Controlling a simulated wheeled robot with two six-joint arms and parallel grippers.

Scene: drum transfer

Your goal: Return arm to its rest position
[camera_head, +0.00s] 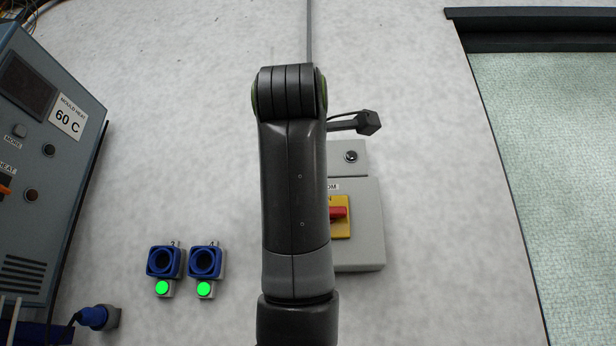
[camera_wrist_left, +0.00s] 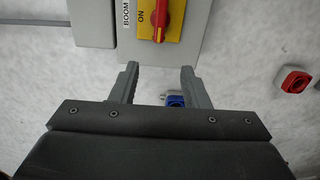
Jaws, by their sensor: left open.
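In the head view one of my arms stands upright in the middle, with a small camera sticking out on its right; its gripper is hidden there. In the left wrist view my left gripper (camera_wrist_left: 160,67) is open, with nothing between its two grey fingers. The fingertips point at the lower edge of a grey switch box (camera_wrist_left: 200,30). Its red handle (camera_wrist_left: 160,14) on a yellow plate lies beyond the fingertips, apart from them in the picture. In the head view the same box (camera_head: 362,235) and red handle (camera_head: 339,214) are partly behind my arm. My right gripper is not in view.
A grey heater panel (camera_head: 55,205) reading 60 C stands at the left. Two blue sockets, one (camera_head: 164,262) and another (camera_head: 205,261), have lit green lamps. A blue plug (camera_head: 92,317) is at lower left. A dark-framed window (camera_head: 555,150) is at right.

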